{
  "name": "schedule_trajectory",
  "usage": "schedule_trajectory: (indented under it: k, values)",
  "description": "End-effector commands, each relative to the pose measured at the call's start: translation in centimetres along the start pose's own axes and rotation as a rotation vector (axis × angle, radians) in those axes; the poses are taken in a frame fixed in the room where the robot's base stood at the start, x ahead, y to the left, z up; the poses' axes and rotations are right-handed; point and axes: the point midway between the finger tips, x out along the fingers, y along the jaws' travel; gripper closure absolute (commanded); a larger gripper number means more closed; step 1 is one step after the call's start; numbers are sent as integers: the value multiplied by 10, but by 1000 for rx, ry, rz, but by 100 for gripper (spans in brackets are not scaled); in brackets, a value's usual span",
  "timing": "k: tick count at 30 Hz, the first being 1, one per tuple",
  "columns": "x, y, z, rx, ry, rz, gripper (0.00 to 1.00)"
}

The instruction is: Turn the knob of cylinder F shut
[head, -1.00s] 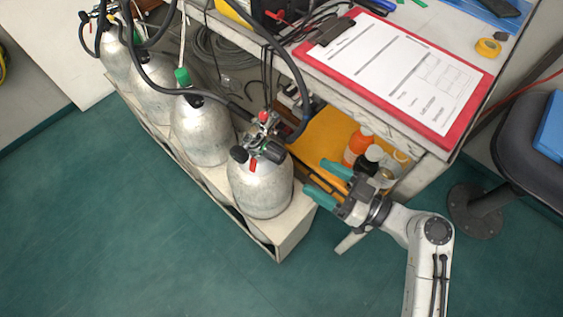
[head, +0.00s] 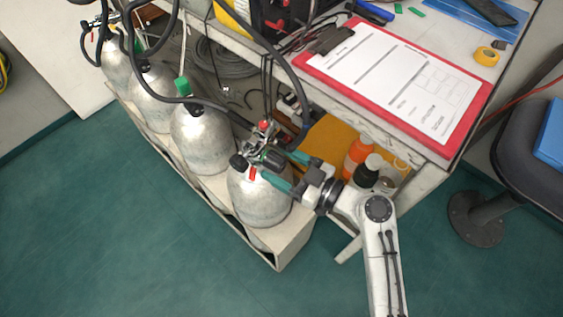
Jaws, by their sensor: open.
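Several silver cylinders stand in a row in a rack; no letter is readable, so I cannot tell which is F. The nearest cylinder (head: 258,203) has a valve on top with a black knob (head: 238,161) on its left, a red part (head: 264,125) above and a black ribbed part (head: 272,157) on its right. My gripper (head: 279,169) is open, its two teal fingers pointing left at this valve's right side. The fingers are close to the black ribbed part, one above and one below. I cannot tell whether they touch it.
Black hoses (head: 299,88) arch over the valves near my gripper. The bench with a red clipboard (head: 462,134) is just to the right, with bottles (head: 358,158) on a shelf below. The rack edge (head: 288,241) is in front. Green floor is clear at lower left.

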Motion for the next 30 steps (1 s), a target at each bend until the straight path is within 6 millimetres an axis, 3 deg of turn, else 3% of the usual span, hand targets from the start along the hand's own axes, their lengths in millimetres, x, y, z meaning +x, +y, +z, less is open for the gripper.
schedule_trajectory:
  k: [9, 27, 30]
  values:
    - [3, 0, 0, 0, 0, 1, 31]
    - [2, 0, 0, 0, 0, 0, 87]
    - [2, 0, 0, 2, 0, 0, 87]
